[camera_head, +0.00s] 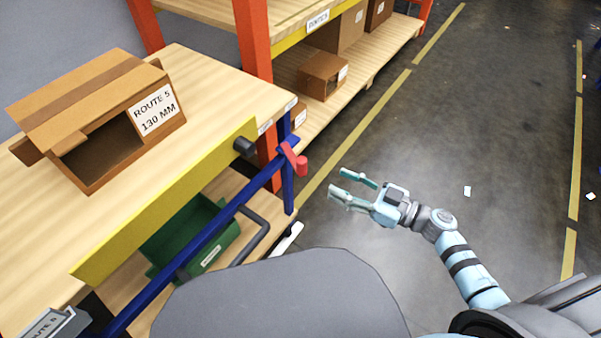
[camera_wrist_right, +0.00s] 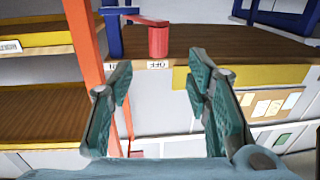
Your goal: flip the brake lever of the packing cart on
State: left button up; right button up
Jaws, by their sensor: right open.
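The brake lever (camera_head: 294,158) is red and sits at the far end of a blue rail (camera_head: 215,240) of the packing cart. In the right wrist view its red grip (camera_wrist_right: 158,40) stands above a label reading OFF, with another label to the left, beside the blue post (camera_wrist_right: 113,30). My right gripper (camera_head: 338,182) is open and empty, to the right of the lever and apart from it. In the wrist view the lever shows beyond and between the open fingers (camera_wrist_right: 162,90). My left gripper is not in view.
An open cardboard box (camera_head: 130,128) marked ROUTE 5 130 MM stands on the wooden top at left. A green bin (camera_head: 192,232) sits below. An orange-post shelf (camera_head: 256,60) with boxes rises behind the lever. The floor (camera_head: 480,130) at right is mostly clear.

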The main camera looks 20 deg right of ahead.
aim_at(301, 165)
jog(key=b+x, duration=0.2)
jog(key=x, duration=0.9)
jog(key=shift+w+a, duration=0.2)
jog(key=shift+w, duration=0.15)
jog(key=shift+w+a, duration=0.1)
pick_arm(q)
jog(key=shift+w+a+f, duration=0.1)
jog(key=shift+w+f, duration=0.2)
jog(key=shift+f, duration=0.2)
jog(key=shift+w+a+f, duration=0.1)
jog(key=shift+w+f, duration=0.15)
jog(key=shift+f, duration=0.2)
pick_arm(e)
grip_shut()
